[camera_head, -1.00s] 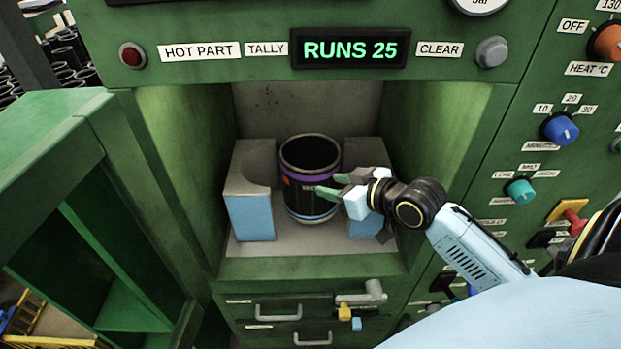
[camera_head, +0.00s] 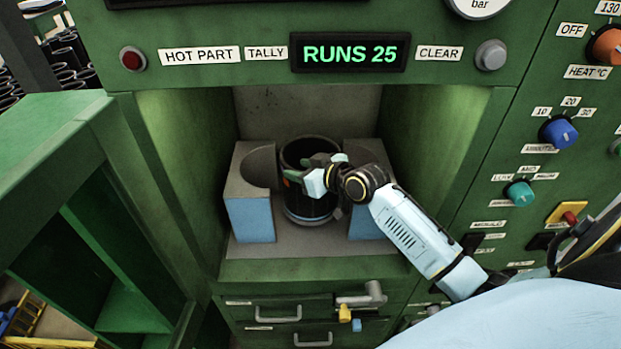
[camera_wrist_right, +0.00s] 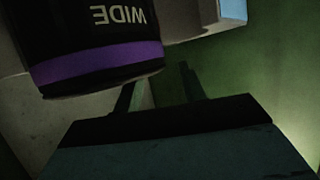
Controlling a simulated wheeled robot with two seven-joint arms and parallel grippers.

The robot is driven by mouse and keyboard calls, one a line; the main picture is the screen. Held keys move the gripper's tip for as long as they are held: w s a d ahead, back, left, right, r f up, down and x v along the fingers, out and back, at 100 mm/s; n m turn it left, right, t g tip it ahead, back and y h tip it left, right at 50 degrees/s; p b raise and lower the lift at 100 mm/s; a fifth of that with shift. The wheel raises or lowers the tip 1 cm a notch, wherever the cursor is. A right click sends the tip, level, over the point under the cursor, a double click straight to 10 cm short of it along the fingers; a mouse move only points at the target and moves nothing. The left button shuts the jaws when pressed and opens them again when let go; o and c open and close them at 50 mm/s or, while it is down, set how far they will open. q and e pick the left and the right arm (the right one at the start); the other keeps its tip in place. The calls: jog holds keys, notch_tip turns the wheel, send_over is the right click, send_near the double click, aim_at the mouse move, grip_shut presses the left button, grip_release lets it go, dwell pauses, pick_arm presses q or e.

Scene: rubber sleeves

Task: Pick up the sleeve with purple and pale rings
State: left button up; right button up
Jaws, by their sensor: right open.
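The black rubber sleeve (camera_head: 307,206) stands upright in the green machine's recess, between two mould halves. My right gripper (camera_head: 318,165) is open in front of the sleeve's upper part and hides much of it, including its purple ring. In the right wrist view the sleeve (camera_wrist_right: 85,30) shows a purple ring and the word WIDE, upside down. The right gripper's fingers (camera_wrist_right: 168,92) show there as dark shapes, apart, with the sleeve above and to their left, not between them. My left gripper is not in view.
Grey mould halves with blue fronts stand to the left (camera_head: 252,215) and right (camera_head: 364,222) of the sleeve. Green walls close the recess at both sides. An open green door (camera_head: 60,190) stands at left. Drawers (camera_head: 290,312) and a grey handle lie below; knobs are at right.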

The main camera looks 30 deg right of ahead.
jog(key=shift+x, duration=0.85)
grip_shut()
jog(key=shift+s+f, duration=0.1)
jog(key=shift+f, duration=0.1)
dwell(0.5)
jog(key=shift+r, duration=0.25)
